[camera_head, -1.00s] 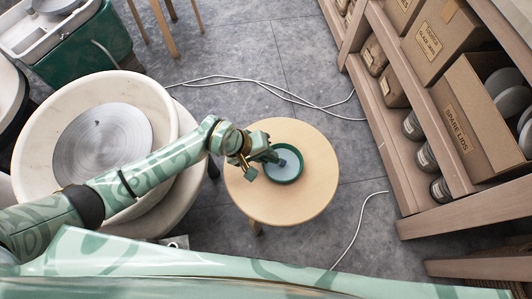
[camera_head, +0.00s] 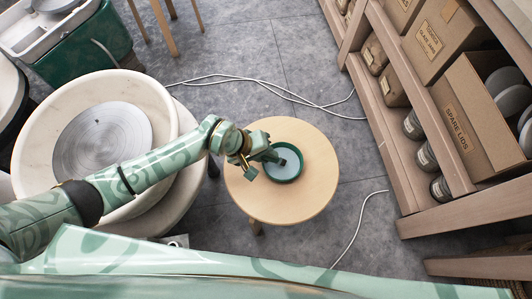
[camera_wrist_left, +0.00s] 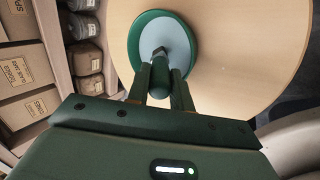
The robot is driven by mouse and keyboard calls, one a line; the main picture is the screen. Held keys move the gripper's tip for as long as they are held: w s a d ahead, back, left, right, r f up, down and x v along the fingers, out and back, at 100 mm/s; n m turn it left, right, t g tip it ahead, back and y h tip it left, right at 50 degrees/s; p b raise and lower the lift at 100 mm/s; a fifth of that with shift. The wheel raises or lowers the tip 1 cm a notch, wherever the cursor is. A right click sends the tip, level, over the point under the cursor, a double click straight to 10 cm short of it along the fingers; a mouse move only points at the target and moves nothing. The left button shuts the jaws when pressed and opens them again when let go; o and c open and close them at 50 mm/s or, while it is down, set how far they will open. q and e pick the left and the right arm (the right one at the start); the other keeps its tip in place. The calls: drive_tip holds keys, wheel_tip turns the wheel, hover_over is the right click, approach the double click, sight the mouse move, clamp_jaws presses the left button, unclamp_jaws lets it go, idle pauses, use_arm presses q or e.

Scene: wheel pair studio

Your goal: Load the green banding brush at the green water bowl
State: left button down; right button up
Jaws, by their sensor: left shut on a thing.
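The green water bowl (camera_head: 286,181) stands on a round wooden stool, with pale blue water inside. It also shows in the wrist view (camera_wrist_left: 138,28). The brush's metal collar and dark tip point into the bowl, over the water. I cannot tell how deep the tip is. My right gripper is not in view.
The round stool top (camera_head: 318,190) is otherwise clear. A pottery wheel with a grey disc (camera_head: 102,142) and pale basin stands at the left. A wooden shelf (camera_head: 395,150) with jars and boxes runs along the right. White cables (camera_head: 270,88) lie on the floor.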

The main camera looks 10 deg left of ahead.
use_arm(q)
drive_tip(key=shift+f, duration=0.1)
drive_tip(key=shift+r, duration=0.25)
wheel_tip(320, 180, up, 7)
drive_tip(key=p, duration=0.5)
drive_tip(key=shift+f, duration=0.15)
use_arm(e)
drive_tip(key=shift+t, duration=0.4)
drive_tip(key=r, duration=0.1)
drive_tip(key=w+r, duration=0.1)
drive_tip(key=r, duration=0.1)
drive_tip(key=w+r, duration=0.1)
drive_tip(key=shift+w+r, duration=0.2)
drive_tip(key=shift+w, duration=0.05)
